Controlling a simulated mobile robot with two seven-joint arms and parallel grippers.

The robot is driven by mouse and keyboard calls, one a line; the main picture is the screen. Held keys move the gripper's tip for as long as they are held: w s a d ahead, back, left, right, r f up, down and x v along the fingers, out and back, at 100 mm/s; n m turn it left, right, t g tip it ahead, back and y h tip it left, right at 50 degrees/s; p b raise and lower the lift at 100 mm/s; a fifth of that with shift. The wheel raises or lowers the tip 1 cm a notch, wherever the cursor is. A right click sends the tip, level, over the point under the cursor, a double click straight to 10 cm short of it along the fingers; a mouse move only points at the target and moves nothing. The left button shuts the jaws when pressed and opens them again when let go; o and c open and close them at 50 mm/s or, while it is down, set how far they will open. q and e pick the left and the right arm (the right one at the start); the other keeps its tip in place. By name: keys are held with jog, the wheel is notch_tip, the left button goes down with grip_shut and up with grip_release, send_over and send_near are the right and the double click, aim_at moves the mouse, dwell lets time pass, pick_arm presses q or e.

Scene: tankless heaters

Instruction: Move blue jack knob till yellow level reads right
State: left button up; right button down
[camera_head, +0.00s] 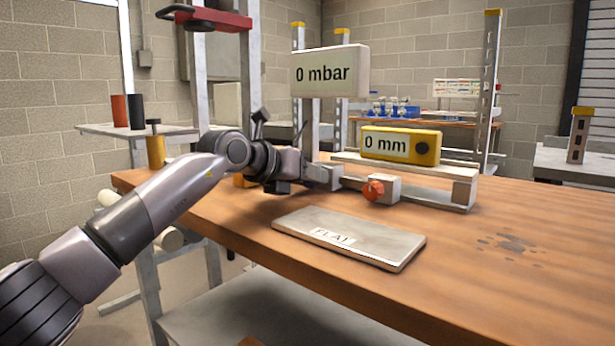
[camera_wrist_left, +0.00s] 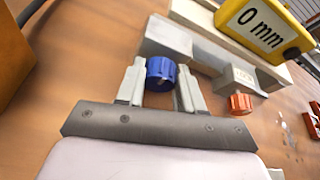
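The yellow level (camera_head: 428,148) lies on a pale bar at the bench's back and reads 0 mm; its display also shows in the left wrist view (camera_wrist_left: 262,22). The blue jack knob (camera_wrist_left: 161,72) is on the left end of the grey jack beam (camera_wrist_left: 166,38) and is hidden behind my gripper in the head view. My left gripper (camera_head: 322,178) is at the knob, with one finger on each side and no clear gap in the left wrist view (camera_wrist_left: 161,85). The fingers look closed on it. My right gripper is not in view.
An orange knob (camera_head: 373,190) is on a block right of my gripper. A grey plate marked FLAT (camera_head: 350,238) lies in front on the wooden bench (camera_head: 480,280). A box reading 0 mbar (camera_head: 330,72) stands above, behind my gripper. The bench's right front is clear.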

pick_arm(q)
jog(key=shift+c, duration=1)
jog(key=shift+m, duration=0.3)
jog(key=shift+m+t+y, duration=0.3)
jog(key=shift+y, duration=0.1)
jog(key=shift+s+d+m+y+b, duration=0.1)
jog(key=shift+m+y+b, duration=0.25)
jog(key=shift+m, duration=0.15)
jog(key=shift+f+m+t+y+b, duration=0.1)
jog(key=shift+m+t+y+b, duration=0.15)
jog(key=shift+m+t+b, duration=0.45)
jog(key=shift+m+b, duration=0.1)
jog(key=shift+m, duration=0.1)
jog(key=shift+d+m+y+b, duration=0.1)
jog(key=shift+m+y+b, duration=0.2)
jog(key=shift+m+b, duration=0.1)
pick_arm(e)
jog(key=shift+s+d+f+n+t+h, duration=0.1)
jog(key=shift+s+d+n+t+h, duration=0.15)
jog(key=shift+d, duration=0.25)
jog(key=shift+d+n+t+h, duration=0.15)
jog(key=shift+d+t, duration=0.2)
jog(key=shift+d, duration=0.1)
